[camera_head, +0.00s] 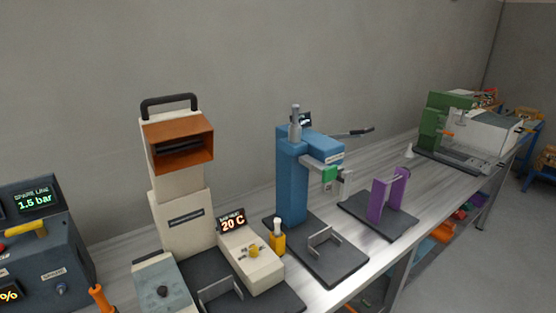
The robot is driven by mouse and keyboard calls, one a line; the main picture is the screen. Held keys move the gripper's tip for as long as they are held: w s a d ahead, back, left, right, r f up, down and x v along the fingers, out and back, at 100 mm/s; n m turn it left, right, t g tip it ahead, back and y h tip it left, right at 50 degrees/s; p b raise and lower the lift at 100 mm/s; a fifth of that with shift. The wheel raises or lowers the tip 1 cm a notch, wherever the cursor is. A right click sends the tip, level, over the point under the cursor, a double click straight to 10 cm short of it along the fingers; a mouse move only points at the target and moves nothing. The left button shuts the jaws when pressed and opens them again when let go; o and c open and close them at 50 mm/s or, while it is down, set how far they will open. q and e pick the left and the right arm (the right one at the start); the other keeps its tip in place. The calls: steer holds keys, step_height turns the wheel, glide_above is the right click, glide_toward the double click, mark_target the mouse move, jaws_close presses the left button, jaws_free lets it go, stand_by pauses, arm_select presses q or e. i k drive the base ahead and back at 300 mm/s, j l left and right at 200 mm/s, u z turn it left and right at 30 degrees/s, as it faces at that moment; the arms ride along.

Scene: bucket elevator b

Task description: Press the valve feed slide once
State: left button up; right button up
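No part labelled as the valve feed slide can be read; the small labels are too blurred. A tall cream machine (183,222) with an orange open head (180,144) and a black top handle stands left of centre. At its foot is a cream box (251,262) with a display reading 20 C and a yellow knob. A blue column machine (291,185) with a grey lever (352,132) and a green block (329,175) stands in the middle on a dark base. Neither of my grippers is in view.
A dark control box (42,250) reading 1.5 bar is at the left, with an orange handle (98,297) near it. A purple stand (388,196) and a green and white machine (468,135) are further right. Bare grey bench (350,288) shows along the front edge.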

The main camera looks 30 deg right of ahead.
mark_target(328, 174)
steer(key=z, duration=1.3)
